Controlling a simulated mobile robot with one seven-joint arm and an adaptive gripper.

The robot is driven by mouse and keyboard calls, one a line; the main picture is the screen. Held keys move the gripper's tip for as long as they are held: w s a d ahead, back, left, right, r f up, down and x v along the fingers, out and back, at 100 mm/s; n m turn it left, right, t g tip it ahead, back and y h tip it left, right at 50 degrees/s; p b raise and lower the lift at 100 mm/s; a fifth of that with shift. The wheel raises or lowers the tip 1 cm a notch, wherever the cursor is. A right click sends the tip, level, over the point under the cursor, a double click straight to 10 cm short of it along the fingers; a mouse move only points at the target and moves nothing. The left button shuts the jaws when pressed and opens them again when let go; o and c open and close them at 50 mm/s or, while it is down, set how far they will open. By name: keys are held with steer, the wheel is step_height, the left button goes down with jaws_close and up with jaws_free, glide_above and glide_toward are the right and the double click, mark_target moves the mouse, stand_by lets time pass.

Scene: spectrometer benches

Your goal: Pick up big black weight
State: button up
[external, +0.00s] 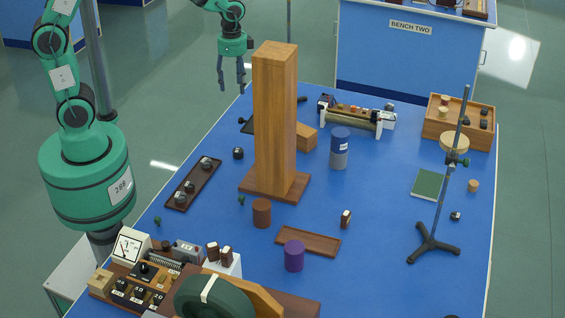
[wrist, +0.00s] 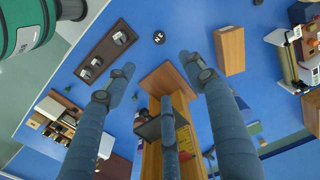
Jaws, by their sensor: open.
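Several dark weights are in view, and I cannot tell for certain which is the big black one. A lone black weight (external: 238,153) stands on the blue table left of the wooden tower; a small dark weight also shows near the top of the wrist view (wrist: 159,37). My gripper (external: 231,88) is open and empty, raised above the far left table edge, behind and left of the tower. Its spread fingers (wrist: 158,85) fill the wrist view.
The tall wooden tower (external: 275,120) stands close to the gripper. A wooden block (external: 306,137), a blue-grey cylinder (external: 339,150) and an instrument (external: 357,115) are to its right. A stand (external: 437,190) and wooden box (external: 460,132) are farther right. Electrical gear crowds the front left.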

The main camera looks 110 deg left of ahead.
step_height(320, 180, down, 15)
steer(key=b, duration=0.2)
glide_above(237, 150)
steer(key=shift+a+f, duration=0.15)
steer(key=shift+f, duration=4.05)
steer(key=shift+f, duration=0.15)
steer(key=shift+f+b, duration=0.5)
steer(key=shift+f, duration=2)
jaws_close()
